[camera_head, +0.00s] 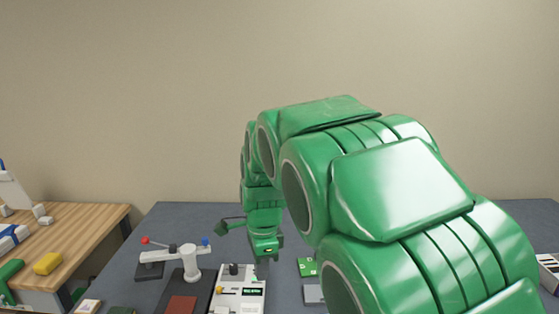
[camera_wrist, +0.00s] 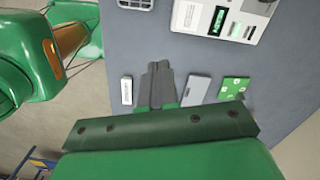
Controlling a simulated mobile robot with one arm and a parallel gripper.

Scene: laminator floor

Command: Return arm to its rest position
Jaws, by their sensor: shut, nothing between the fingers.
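My green arm reaches out over the grey table (camera_head: 225,215) in the head view. My gripper (camera_head: 262,268) points down near the white machine with a small green display (camera_head: 250,293). In the wrist view my gripper (camera_wrist: 158,68) shows its two grey fingers side by side, shut with nothing between them. The white machine (camera_wrist: 222,22) is at the top of that view, apart from the fingers. The fingertips are partly hard to make out in the head view.
A lever press (camera_head: 190,262) with red and blue knobs stands left of the machine. A green board (camera_head: 307,267) and a grey block (camera_wrist: 194,88) lie near the gripper. A wooden table (camera_head: 85,240) with a yellow block (camera_head: 47,263) is at left. The wall behind is bare.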

